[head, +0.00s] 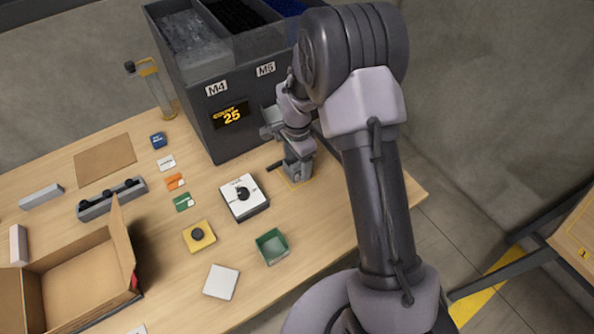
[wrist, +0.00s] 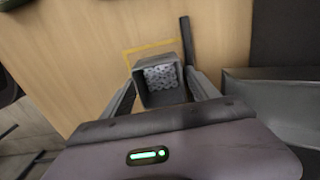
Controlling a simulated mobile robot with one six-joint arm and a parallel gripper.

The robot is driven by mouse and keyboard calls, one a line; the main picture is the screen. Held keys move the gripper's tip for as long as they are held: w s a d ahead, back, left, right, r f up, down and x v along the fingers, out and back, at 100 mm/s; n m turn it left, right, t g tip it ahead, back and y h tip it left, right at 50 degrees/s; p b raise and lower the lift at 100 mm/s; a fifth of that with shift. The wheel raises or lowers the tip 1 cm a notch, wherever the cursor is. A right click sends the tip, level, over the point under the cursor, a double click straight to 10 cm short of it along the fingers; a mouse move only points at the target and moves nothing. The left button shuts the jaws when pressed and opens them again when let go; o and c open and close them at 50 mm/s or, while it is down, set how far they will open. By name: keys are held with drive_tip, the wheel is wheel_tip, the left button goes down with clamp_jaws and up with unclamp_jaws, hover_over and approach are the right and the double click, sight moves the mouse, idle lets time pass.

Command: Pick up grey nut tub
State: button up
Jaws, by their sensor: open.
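The grey nut tub (wrist: 142,97) shows in the wrist view, upright on the table, with several small metal nuts inside. My gripper (wrist: 161,86) is open, with one finger on each side of the tub. I cannot tell whether the fingers touch its walls. In the head view, my gripper (head: 297,164) is low over the table beside the dark feeder, and it mostly hides the tub (head: 299,174). A yellow outline on the table (wrist: 140,52) shows beside the tub.
The dark feeder (head: 222,135) stands close by. A dark bar (wrist: 187,40) lies near the tub. A white box with a black knob (head: 252,205), a green tray (head: 284,249), a yellow button box (head: 197,242) and an open carton (head: 82,270) are on the table.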

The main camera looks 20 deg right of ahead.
drive_tip(key=c, duration=1.1)
drive_tip(key=shift+r, duration=0.1)
drive_tip(key=shift+c, duration=0.2)
